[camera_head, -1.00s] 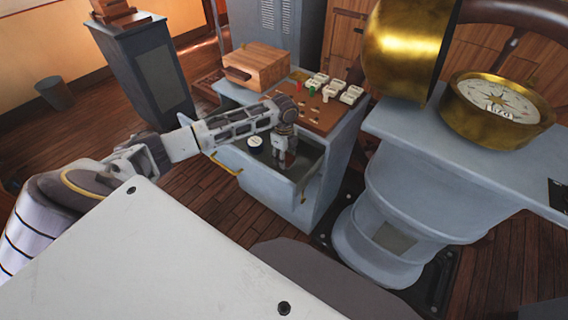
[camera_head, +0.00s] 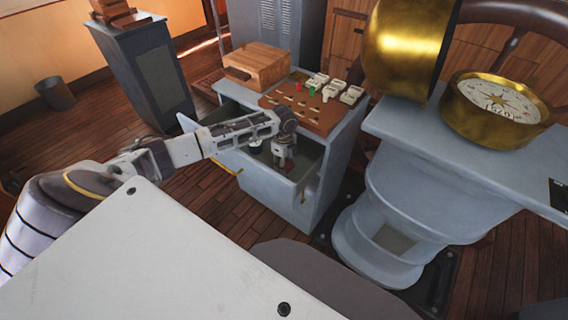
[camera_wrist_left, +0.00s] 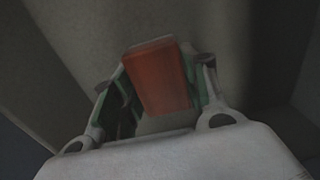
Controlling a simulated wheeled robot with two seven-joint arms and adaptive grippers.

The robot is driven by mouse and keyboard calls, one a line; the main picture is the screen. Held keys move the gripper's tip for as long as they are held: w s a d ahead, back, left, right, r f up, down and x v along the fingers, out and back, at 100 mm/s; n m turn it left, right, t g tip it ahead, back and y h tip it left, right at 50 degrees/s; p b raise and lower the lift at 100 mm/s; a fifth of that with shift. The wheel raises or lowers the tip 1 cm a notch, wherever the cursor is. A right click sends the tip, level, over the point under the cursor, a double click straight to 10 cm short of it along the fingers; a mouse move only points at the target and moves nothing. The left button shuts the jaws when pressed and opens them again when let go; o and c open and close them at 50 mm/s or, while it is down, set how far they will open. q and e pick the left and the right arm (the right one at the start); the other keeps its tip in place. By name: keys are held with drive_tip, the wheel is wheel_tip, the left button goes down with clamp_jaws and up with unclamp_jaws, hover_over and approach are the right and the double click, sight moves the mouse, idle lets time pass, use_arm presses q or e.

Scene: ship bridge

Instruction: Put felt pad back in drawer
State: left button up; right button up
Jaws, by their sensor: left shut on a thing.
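The felt pad (camera_wrist_left: 158,78) is a reddish-orange block, held between the fingers of my left gripper (camera_wrist_left: 160,85) in the left wrist view. In the head view my left gripper (camera_head: 284,160) points down inside the open drawer (camera_head: 302,180) of the grey cabinet. There the pad is mostly hidden by the gripper. The grey surfaces around the pad in the wrist view look like the drawer's inside; I cannot tell whether the pad touches the bottom. My right gripper is not in view.
A dark round item (camera_head: 256,148) is in the drawer, left of my gripper. A wooden box (camera_head: 257,66) and a brown board (camera_head: 310,112) with small white, green and red pieces sit on the cabinet top. A pedestal with a brass compass (camera_head: 497,110) stands to the right.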

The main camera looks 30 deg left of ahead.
use_arm(q)
drive_tip(key=o, duration=1)
wheel_tip(320, 180, up, 10)
drive_tip(key=shift+r+p, duration=0.1)
drive_tip(key=shift+p, duration=0.2)
wheel_tip(320, 180, up, 2)
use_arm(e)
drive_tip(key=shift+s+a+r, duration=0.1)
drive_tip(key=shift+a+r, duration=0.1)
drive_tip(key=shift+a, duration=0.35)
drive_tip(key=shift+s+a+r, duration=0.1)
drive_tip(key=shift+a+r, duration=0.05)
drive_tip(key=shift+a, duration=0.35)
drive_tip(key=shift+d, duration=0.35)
